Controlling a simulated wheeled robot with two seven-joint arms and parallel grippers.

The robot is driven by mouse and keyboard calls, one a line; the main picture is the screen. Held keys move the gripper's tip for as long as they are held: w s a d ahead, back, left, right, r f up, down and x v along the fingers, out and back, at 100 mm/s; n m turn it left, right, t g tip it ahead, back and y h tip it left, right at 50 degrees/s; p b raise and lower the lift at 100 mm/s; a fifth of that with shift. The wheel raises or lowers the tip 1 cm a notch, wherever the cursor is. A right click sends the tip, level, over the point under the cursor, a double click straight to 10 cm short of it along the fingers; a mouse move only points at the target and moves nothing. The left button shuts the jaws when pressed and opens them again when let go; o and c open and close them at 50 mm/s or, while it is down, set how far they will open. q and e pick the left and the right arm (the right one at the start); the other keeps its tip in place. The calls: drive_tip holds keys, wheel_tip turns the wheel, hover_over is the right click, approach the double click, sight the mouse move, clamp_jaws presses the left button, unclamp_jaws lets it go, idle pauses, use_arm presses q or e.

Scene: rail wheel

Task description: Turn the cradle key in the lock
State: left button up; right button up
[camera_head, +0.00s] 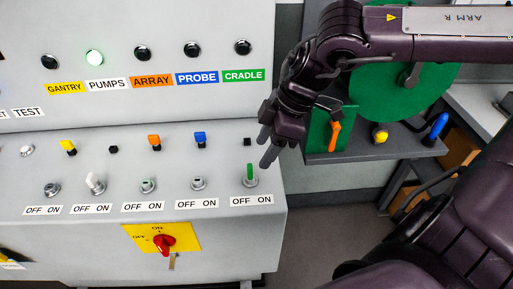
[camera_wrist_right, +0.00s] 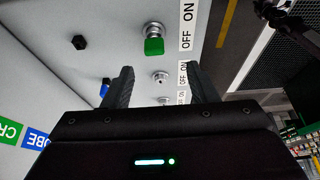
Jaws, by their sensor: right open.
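The green cradle key (camera_head: 250,173) sits in the rightmost lock of the panel, above an OFF ON label (camera_head: 251,200). Its grip stands about upright in the head view. In the right wrist view the green key (camera_wrist_right: 154,46) shows beyond the fingertips, roughly between their lines. My right gripper (camera_head: 266,150) is open and empty, close to the key at its upper right in the head view, and appears apart from it. The wrist view also shows both fingers of this gripper (camera_wrist_right: 160,71) spread. My left gripper is out of view.
A white key (camera_head: 95,183) sits in the PUMPS lock. A red rotary switch (camera_head: 164,244) is below. A shelf with an orange key (camera_head: 334,137), yellow knob (camera_head: 381,136) and blue handle (camera_head: 438,127) stands right.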

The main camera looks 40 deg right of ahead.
sight(251, 167)
drive_tip(key=shift+w+a+f, duration=0.1)
drive_tip(key=shift+w+f, duration=0.35)
drive_tip(key=shift+f, duration=0.15)
drive_tip(key=shift+w+a+f, duration=0.1)
drive_tip(key=shift+w+f, duration=0.3)
drive_tip(key=shift+f, duration=0.2)
drive_tip(key=x, duration=0.5)
drive_tip(key=shift+s, duration=0.2)
drive_tip(key=shift+w+a+f, duration=0.15)
drive_tip(key=shift+f, duration=0.35)
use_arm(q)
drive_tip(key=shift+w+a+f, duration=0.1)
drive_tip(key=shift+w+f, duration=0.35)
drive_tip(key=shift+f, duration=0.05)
use_arm(e)
drive_tip(key=shift+f, duration=0.15)
